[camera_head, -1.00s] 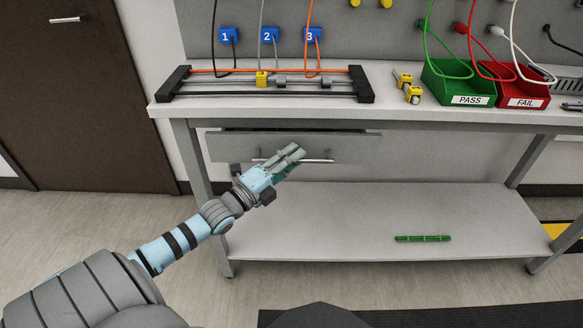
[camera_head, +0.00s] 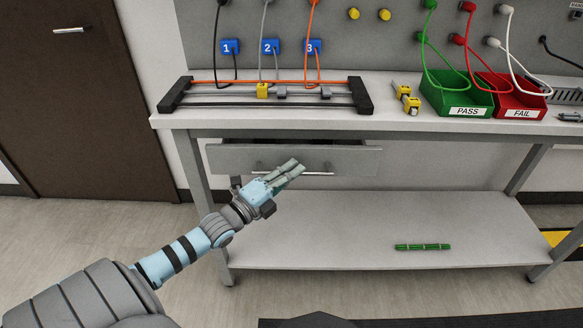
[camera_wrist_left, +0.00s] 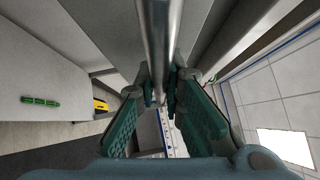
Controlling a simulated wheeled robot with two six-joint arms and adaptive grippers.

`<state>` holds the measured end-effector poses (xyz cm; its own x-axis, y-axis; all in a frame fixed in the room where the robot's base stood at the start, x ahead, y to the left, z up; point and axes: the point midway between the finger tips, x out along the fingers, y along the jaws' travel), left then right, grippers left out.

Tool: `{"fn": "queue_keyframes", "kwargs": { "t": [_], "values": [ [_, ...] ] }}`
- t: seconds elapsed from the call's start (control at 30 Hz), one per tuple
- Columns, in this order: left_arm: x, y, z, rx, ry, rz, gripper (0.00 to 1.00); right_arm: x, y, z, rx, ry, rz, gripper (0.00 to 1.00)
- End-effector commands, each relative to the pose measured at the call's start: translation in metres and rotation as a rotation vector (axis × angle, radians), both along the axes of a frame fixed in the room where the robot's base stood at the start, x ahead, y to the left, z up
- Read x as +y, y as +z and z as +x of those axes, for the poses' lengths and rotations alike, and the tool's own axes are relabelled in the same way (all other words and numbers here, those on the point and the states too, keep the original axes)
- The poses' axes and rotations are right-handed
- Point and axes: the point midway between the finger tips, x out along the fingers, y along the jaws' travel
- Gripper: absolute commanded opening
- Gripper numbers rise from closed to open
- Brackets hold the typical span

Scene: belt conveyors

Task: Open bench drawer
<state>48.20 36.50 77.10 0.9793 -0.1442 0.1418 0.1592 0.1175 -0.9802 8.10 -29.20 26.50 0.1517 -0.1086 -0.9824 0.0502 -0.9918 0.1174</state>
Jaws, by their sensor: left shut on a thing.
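The bench drawer (camera_head: 345,160) has a grey front just under the worktop. It stands a little way out, with a dark gap showing above its front. Its metal bar handle (camera_head: 320,173) runs across the front. My left gripper (camera_head: 290,171) is at the middle of the handle, shut on it, and hides part of the bar. In the left wrist view, the handle bar (camera_wrist_left: 158,45) passes between the two green finger pads. My right gripper does not show.
The bench worktop (camera_head: 400,122) carries a cable rack (camera_head: 265,105), yellow connectors, a green PASS bin (camera_head: 455,98) and a red FAIL bin (camera_head: 520,103). The lower shelf (camera_head: 340,225) holds a green strip (camera_head: 423,247). Floor in front is partly clear.

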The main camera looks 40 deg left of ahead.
Motion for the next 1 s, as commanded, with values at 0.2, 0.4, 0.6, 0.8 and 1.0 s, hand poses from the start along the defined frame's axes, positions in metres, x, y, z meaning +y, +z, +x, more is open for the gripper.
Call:
{"fn": "queue_keyframes", "kwargs": {
  "t": [0.2, 0.4, 0.6, 0.8, 1.0],
  "values": [
    [-0.017, 0.006, -0.023, 0.012, 0.003, -0.001, 0.0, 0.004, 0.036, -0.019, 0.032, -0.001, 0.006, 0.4],
    [-0.044, 0.007, -0.06, 0.015, 0.004, -0.001, 0.0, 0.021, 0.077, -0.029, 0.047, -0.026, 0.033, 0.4],
    [-0.075, 0.005, -0.1, 0.012, 0.003, -0.002, 0.0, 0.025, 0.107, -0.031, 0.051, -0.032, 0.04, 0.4],
    [-0.099, 0.002, -0.131, 0.01, 0.002, 0.0, 0.0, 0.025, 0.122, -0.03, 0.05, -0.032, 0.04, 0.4],
    [-0.113, 0.0, -0.149, 0.008, 0.002, 0.001, 0.0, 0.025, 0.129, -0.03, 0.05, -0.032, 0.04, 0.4]
  ]
}}
